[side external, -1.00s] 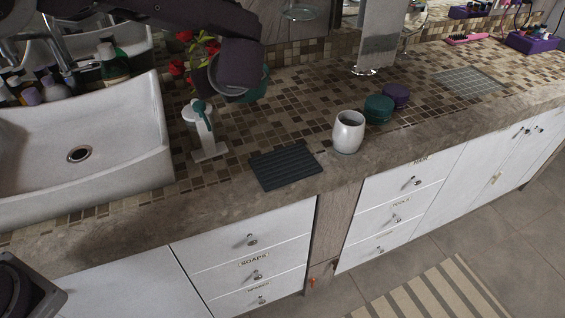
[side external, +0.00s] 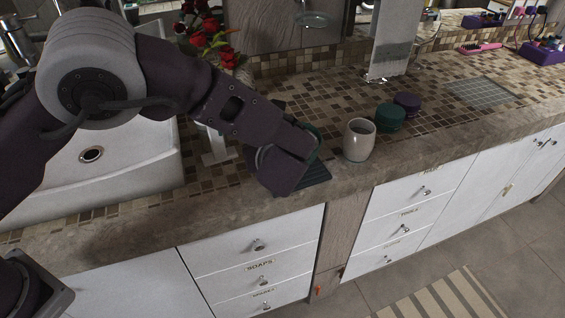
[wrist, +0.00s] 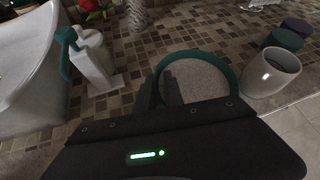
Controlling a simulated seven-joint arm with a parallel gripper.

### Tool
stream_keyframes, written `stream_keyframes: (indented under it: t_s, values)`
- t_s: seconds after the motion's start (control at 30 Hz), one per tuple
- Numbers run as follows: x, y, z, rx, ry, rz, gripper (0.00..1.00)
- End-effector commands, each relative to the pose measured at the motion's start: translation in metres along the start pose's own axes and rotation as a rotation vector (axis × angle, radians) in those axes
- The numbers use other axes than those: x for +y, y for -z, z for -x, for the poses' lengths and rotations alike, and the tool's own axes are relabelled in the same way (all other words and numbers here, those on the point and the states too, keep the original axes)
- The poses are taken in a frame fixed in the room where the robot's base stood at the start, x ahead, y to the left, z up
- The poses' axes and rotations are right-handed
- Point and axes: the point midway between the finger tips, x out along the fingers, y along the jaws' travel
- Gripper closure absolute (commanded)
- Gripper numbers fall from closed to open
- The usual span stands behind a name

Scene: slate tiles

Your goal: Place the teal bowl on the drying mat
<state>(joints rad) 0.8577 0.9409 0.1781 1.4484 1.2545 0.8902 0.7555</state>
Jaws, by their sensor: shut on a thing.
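The teal bowl (wrist: 197,54) shows in the wrist view as a teal rim around a pale speckled inside. My gripper (wrist: 163,88) is shut on the left side of its rim.
A white soap dispenser (wrist: 92,60) and the sink (wrist: 25,65) are to the left. The counter's front edge is near.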

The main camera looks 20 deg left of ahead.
Motion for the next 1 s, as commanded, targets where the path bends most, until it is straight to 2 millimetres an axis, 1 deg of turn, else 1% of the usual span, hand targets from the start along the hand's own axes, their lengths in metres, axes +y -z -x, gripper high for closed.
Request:
stream_keyframes:
  t_s: [0.03, 0.17, 0.3, 0.37, 0.6, 0.63, 0.73, 1.0]
  values:
    - [0.001, 0.007, -0.004, -0.001, -0.001, -0.001, 1.00]
    - [0.004, 0.020, -0.013, -0.001, 0.000, -0.001, 1.00]
    - [0.008, 0.041, -0.025, -0.001, -0.001, -0.001, 1.00]
    - [0.008, 0.045, -0.028, -0.002, 0.001, 0.000, 1.00]
    - [0.008, 0.045, -0.028, -0.001, 0.001, 0.002, 1.00]
    - [0.008, 0.046, -0.028, 0.000, 0.000, 0.001, 0.86]
    - [0.008, 0.046, -0.028, 0.000, 0.001, 0.001, 0.66]
    - [0.008, 0.045, -0.028, 0.000, 0.000, 0.001, 0.65]
